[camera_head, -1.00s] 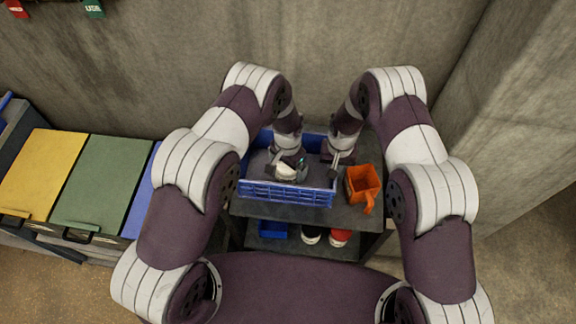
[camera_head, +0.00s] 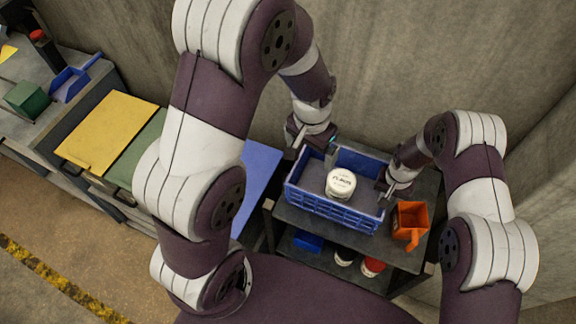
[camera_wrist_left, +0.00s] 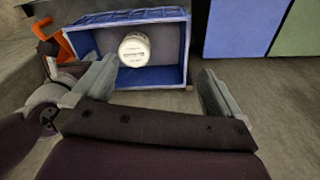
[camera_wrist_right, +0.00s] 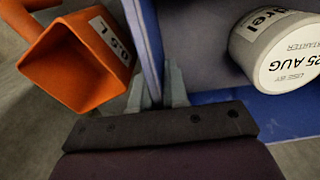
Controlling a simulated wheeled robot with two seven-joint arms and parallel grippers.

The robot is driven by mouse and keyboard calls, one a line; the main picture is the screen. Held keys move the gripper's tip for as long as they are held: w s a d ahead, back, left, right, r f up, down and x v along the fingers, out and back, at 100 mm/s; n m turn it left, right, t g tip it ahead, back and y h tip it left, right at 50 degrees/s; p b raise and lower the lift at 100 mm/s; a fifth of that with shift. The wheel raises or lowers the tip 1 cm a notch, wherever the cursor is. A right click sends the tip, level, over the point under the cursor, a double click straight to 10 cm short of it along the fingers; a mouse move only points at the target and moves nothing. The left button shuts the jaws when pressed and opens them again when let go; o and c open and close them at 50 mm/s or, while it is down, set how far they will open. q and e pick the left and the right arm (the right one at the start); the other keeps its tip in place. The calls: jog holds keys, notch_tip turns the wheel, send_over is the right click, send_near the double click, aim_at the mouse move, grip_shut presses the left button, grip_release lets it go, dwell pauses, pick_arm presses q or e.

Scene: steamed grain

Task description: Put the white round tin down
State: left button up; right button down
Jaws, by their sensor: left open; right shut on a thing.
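The white round tin (camera_head: 340,183) stands upright inside the blue crate (camera_head: 328,208), lid up, with black print on top. It also shows in the left wrist view (camera_wrist_left: 134,50) and, in part, in the right wrist view (camera_wrist_right: 280,50). My left gripper (camera_head: 308,148) is open and empty, near the crate's back left corner and apart from the tin. In the left wrist view its fingers (camera_wrist_left: 152,85) are wide apart. My right gripper (camera_head: 384,190) is shut on the right wall of the crate, which runs between its fingers in the right wrist view (camera_wrist_right: 162,85).
An orange square scoop (camera_head: 410,218) stands right of the crate on the dark shelf top (camera_head: 362,240). The lower shelf holds a blue object (camera_head: 308,240) and a red-topped tin (camera_head: 372,266). Yellow (camera_head: 106,130) and blue (camera_head: 258,180) panels lie left. A concrete wall stands behind.

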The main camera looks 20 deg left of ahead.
jog(key=shift+s+r, duration=0.1)
jog(key=shift+s, duration=0.05)
pick_arm(q)
jog(key=s+a+r+n, duration=0.1)
jog(key=s+a+r, duration=0.1)
jog(key=s, duration=0.3)
jog(key=s+a+r+n, duration=0.1)
jog(key=s+r, duration=0.1)
jog(key=s, duration=0.3)
jog(key=shift+a+n+t, duration=0.3)
jog(key=shift+a+n, duration=0.05)
jog(key=shift+n, duration=0.05)
pick_arm(e)
jog(key=c, duration=1.4)
grip_release()
jog(key=shift+w, duration=0.2)
jog(key=o, duration=0.3)
pick_arm(q)
jog(key=shift+s, duration=0.15)
pick_arm(e)
jog(key=shift+o, duration=0.2)
jog(key=shift+s, duration=0.15)
notch_tip(320, 180, up, 12)
jog(key=shift+f, duration=0.25)
jog(key=shift+r, duration=0.2)
